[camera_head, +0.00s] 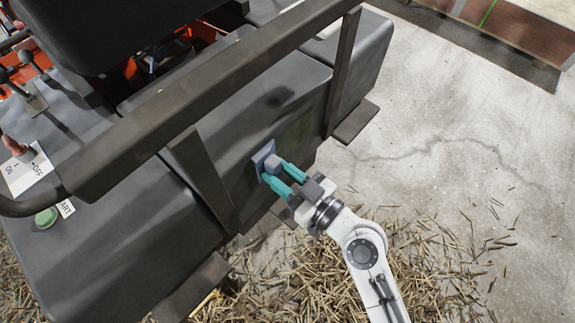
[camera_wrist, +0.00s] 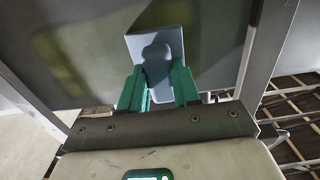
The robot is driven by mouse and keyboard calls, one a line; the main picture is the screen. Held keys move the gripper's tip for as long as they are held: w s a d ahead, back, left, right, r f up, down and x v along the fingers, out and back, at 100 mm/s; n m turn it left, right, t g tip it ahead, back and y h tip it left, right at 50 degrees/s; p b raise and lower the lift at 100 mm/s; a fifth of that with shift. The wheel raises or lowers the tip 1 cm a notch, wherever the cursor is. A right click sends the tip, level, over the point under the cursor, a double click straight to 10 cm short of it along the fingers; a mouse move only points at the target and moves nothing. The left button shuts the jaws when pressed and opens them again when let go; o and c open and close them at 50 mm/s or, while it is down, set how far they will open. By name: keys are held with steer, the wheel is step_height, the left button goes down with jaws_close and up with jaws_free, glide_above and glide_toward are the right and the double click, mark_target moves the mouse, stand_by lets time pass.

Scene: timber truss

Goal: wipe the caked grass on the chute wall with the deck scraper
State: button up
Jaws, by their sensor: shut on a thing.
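The deck scraper (camera_head: 262,153) is a small blue-grey plate with a rounded grip. My gripper (camera_head: 279,172) has teal fingers closed on either side of that grip. In the wrist view, the scraper (camera_wrist: 138,44) is between the fingers of my gripper (camera_wrist: 159,76), its plate facing the wall. The plate is at the dark grey chute wall (camera_head: 240,172) and appears to lie against it; exact contact is hard to tell. A faint green patch of caked grass (camera_head: 296,136) shows right of the scraper. Yellow-green smears (camera_wrist: 168,13) also show in the wrist view. The wall behind the plate is hidden.
A dark rail (camera_head: 215,85) crosses above the scraper, with upright posts (camera_head: 203,178) on both sides of it. Loose straw (camera_head: 330,270) covers the floor below. Cracked concrete (camera_head: 440,150) to the right is open.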

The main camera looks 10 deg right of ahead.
steer(key=shift+s+a, duration=0.75)
steer(key=shift+a, duration=0.2)
steer(key=shift+s+a, duration=0.7)
steer(key=shift+a, duration=0.25)
steer(key=shift+w, duration=0.1)
steer(key=shift+w+d+b, duration=0.55)
steer(key=shift+w+d, duration=0.05)
steer(key=shift+d, duration=0.05)
steer(key=shift+w+d+b, duration=0.8)
steer(key=shift+d+b, duration=0.15)
steer(key=shift+d, duration=0.25)
steer(key=shift+w+d+b, duration=0.85)
steer(key=shift+d+b, duration=0.15)
steer(key=shift+d, duration=0.15)
steer(key=shift+w+d+b, duration=0.8)
steer(key=shift+d+b, duration=0.15)
steer(key=shift+d, duration=0.25)
steer(key=shift+w+d+b, duration=0.5)
steer(key=shift+d+b, duration=0.05)
steer(key=shift+d, duration=0.05)
steer(key=shift+w+d+b, duration=0.65)
steer(key=shift+w+d, duration=0.15)
steer(key=shift+d, duration=0.3)
steer(key=shift+w+d+b, duration=0.65)
steer(key=shift+w+d, duration=0.1)
steer(key=shift+d, duration=0.3)
steer(key=shift+w+d, duration=0.1)
